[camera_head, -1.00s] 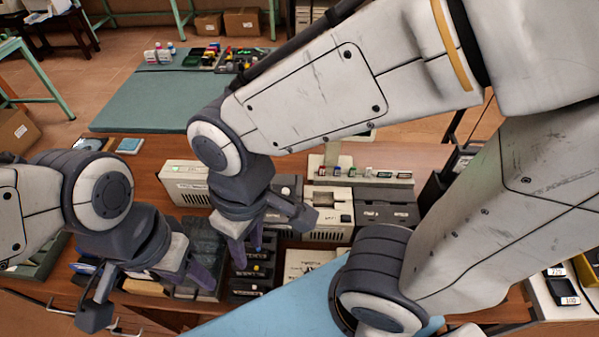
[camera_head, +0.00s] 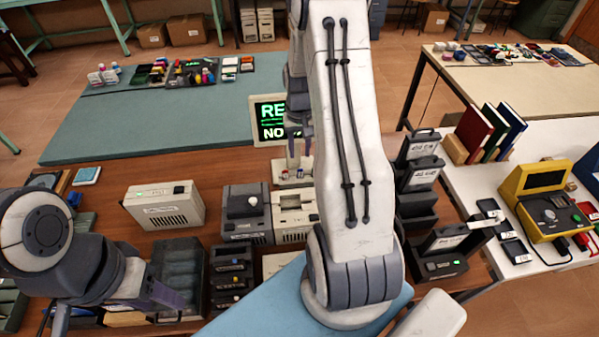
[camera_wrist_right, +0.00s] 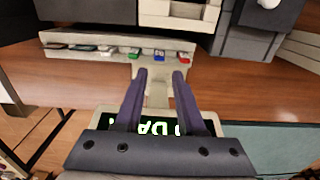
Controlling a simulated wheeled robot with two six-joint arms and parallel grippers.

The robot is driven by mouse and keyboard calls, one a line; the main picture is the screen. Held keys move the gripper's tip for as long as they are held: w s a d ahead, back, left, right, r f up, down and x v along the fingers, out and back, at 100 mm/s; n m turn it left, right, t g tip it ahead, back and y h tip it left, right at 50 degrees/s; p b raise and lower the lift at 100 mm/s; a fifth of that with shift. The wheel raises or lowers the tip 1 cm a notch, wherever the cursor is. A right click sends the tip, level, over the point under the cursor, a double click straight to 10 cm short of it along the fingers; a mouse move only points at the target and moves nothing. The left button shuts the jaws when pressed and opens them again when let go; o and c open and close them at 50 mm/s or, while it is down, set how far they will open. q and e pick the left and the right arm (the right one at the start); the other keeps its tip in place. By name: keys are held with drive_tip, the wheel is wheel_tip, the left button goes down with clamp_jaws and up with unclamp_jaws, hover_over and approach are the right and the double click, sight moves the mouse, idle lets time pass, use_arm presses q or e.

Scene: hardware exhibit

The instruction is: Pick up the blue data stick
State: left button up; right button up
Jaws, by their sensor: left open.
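The blue data stick (camera_wrist_right: 159,55) stands in a pale rack (camera_wrist_right: 105,43) in the right wrist view, between a red stick (camera_wrist_right: 183,57) and a green one (camera_wrist_right: 134,54). My right gripper (camera_wrist_right: 160,74) is open and empty, its fingertips pointing at the blue stick with a gap left. In the head view the right gripper (camera_head: 300,143) is above the rack (camera_head: 284,183), in front of the lit screen. The right arm hides most of the rack there. My left gripper (camera_head: 118,308) is open at the lower left, away from the rack.
A lit screen (camera_head: 268,120) stands just behind the rack. Beige and grey device boxes (camera_head: 165,207) stand in front and to the left. Dark holders (camera_head: 418,190) stand right of the arm. The blue-green mat (camera_head: 150,125) behind has a wide clear area.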

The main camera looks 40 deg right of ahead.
sight(300, 170)
wheel_tip(300, 170, down, 3)
drive_tip(key=shift+f+p, duration=0.2)
drive_tip(key=shift+p, duration=0.1)
drive_tip(key=shift+s+f+p, duration=0.1)
drive_tip(key=shift+f+p, duration=0.3)
drive_tip(key=shift+f, duration=0.05)
wheel_tip(300, 170, down, 4)
drive_tip(key=shift+s+f+p, duration=0.1)
drive_tip(key=shift+p, duration=0.85)
drive_tip(key=shift+f, duration=0.2)
clamp_jaws()
